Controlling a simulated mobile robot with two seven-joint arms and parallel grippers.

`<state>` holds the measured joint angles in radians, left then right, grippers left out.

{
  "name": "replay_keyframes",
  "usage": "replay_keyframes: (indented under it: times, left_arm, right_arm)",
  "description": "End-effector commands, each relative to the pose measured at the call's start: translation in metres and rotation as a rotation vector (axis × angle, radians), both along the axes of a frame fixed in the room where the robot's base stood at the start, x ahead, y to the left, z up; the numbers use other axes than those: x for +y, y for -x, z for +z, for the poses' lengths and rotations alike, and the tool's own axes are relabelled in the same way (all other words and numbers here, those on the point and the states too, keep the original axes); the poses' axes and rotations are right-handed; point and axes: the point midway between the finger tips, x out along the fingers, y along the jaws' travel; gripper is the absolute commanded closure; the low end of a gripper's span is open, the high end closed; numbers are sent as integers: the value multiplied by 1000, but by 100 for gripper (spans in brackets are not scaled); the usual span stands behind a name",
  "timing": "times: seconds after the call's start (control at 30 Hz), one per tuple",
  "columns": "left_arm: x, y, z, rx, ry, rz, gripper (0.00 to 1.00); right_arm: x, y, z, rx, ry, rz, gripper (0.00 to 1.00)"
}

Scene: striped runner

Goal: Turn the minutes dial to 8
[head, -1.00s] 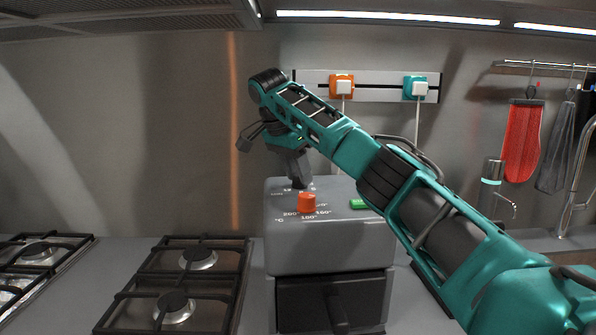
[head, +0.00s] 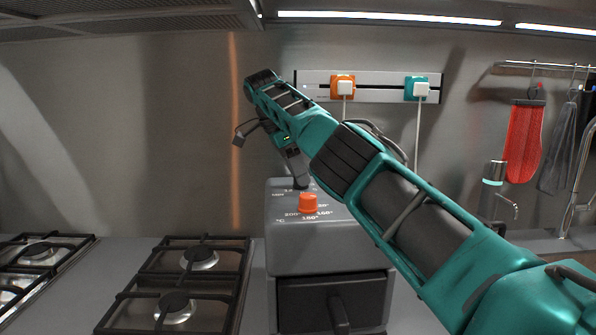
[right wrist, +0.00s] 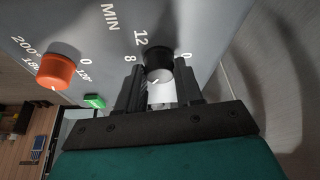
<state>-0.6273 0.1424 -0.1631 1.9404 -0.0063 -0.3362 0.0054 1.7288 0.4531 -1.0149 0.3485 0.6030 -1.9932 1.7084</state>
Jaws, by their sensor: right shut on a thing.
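The minutes dial (right wrist: 158,58) is a small dark knob on the sloped top of a grey appliance (head: 325,262). In the right wrist view it stands by the printed "MIN", with 12, 8 and 0 around it. I cannot tell which number it points at. My right gripper (right wrist: 161,84) is shut on it, one finger on each side. My left gripper is not in view.
A drawer with a handle (head: 339,312) is in the appliance front. A gas hob (head: 178,285) lies to the left. Orange and teal plugs (head: 342,87) hang on the wall rail behind.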

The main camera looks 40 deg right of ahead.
Motion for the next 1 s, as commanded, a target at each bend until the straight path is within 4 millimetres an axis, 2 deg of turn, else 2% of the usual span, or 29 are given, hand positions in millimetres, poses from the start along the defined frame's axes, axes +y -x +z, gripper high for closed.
replay_keyframes:
  times: [0.43,0.47,0.5,0.7,1.0]
  left_arm:
    - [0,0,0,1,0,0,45]
    - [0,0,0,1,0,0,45]
    - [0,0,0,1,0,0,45]
    - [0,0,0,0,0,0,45]
    - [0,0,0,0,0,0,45]
  right_arm:
    - [0,0,0,-1,0,-5,95]
    - [0,0,0,-1,0,-5,62]
    - [0,0,0,-1,0,-5,59]
    - [0,0,0,0,-1,-4,40]
    - [-1,0,0,0,0,-4,39]
